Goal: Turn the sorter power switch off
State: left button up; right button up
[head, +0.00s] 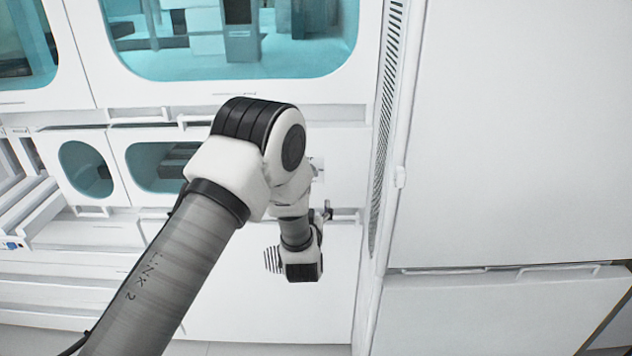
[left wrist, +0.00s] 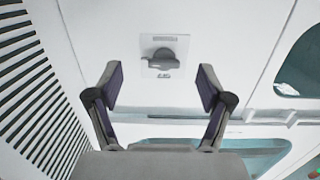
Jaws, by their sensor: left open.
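The power switch is a grey rotary knob (left wrist: 165,58) on a small light plate, set in a white panel (left wrist: 120,40). Its handle lies roughly crosswise in the left wrist view, with small labels above and below that I cannot read. My left gripper (left wrist: 160,78) is open and empty, its two dark fingers spread to either side below the knob, apart from it. In the head view, my left arm reaches in from the left, and the gripper (head: 327,210) is small and partly hidden near the white cabinet front. The arm largely covers the switch there. My right gripper is not in view.
A slotted vent (left wrist: 38,90) runs beside the panel; it also shows in the head view (head: 388,100). Teal-windowed cabinets (head: 230,40) stand behind the arm. A large white cabinet door (head: 520,130) with a handle stands at the right. Open drawers (head: 35,205) jut out at the left.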

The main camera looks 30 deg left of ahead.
pick_arm(q)
jog(key=w+a+r+y+p, duration=0.1)
jog(key=w+a+r, duration=0.2)
jog(key=w, duration=0.5)
jog(key=shift+a+r+n+t, duration=0.25)
jog(key=shift+a+n+t, duration=0.15)
jog(key=shift+a, duration=0.25)
jog(key=c, duration=1.2)
